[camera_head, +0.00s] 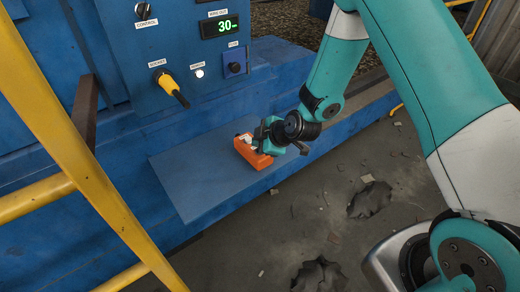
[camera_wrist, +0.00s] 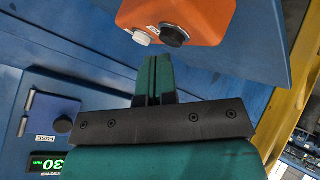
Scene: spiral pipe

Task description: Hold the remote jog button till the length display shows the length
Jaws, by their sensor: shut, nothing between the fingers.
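The orange remote (camera_head: 246,153) lies on the blue ledge, with its buttons facing up. In the wrist view the remote (camera_wrist: 200,14) shows a black button (camera_wrist: 174,36) and a white button (camera_wrist: 141,38) side by side. My gripper (camera_head: 259,144) is over the remote and hides part of it. In the wrist view my gripper (camera_wrist: 155,58) is shut and empty, its tips just short of the two buttons in the picture. I cannot tell whether they touch a button. The length display (camera_head: 220,27) reads 30 in green; it also shows in the wrist view (camera_wrist: 46,163).
The blue control panel (camera_head: 145,62) carries a knob, a yellow-and-black plug (camera_head: 172,88), a lit white lamp (camera_head: 199,73) and a fuse holder (camera_head: 234,62). Yellow rails (camera_head: 60,120) stand at the left. The blue ledge (camera_head: 200,190) is bare left of the remote. The grey floor has dark holes.

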